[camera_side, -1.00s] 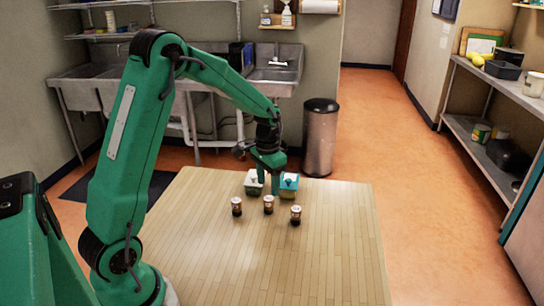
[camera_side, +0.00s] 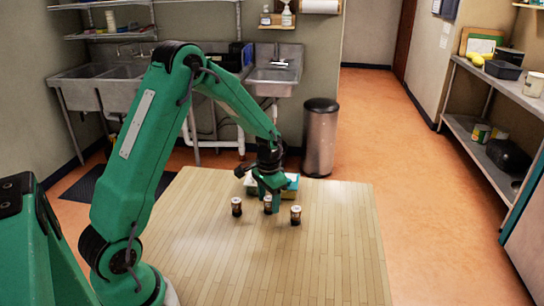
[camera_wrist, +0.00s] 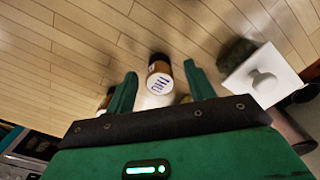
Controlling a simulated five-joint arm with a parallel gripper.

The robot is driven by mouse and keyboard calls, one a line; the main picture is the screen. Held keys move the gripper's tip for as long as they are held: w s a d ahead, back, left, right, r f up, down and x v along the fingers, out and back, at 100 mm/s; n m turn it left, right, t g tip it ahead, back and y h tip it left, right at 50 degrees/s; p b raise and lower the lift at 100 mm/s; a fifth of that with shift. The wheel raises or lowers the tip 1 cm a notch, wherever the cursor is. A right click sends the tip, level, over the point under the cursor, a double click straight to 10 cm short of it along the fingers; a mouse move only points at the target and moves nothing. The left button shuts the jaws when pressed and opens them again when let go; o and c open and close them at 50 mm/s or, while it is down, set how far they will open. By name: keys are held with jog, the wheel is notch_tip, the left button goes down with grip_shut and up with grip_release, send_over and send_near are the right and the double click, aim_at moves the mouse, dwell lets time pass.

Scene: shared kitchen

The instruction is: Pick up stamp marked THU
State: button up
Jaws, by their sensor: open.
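Three small stamps with brown and dark bodies and pale tops stand on the wooden table (camera_side: 330,235): a left stamp (camera_side: 236,207), a middle stamp (camera_side: 267,204) and a right stamp (camera_side: 295,215). My gripper (camera_side: 268,205) is open, fingers down, at the middle stamp, which it partly hides. In the wrist view, that stamp (camera_wrist: 159,80) shows between the spread fingers of my gripper (camera_wrist: 160,70), with gaps on both sides. Its white top carries purple letters, upside down and too blurred to read surely. Another stamp (camera_wrist: 106,97) is partly hidden by the left finger.
Behind the gripper stand a lidded container (camera_side: 251,188) and a teal one (camera_side: 292,182), both partly hidden. In the wrist view, a white knobbed lid (camera_wrist: 262,85) sits close right of the right finger. The table's front is clear.

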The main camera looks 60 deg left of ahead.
jog(key=shift+f, duration=0.65)
jog(key=c, duration=1.1)
jog(key=shift+r, duration=0.1)
jog(key=shift+r, duration=0.35)
notch_tip(320, 180, up, 3)
jog(key=shift+r, duration=0.1)
jog(key=s+d+r, duration=0.2)
jog(key=d+r, duration=0.5)
jog(key=d, duration=0.4)
jog(key=shift+s+d, duration=0.15)
jog(key=shift+s, duration=0.25)
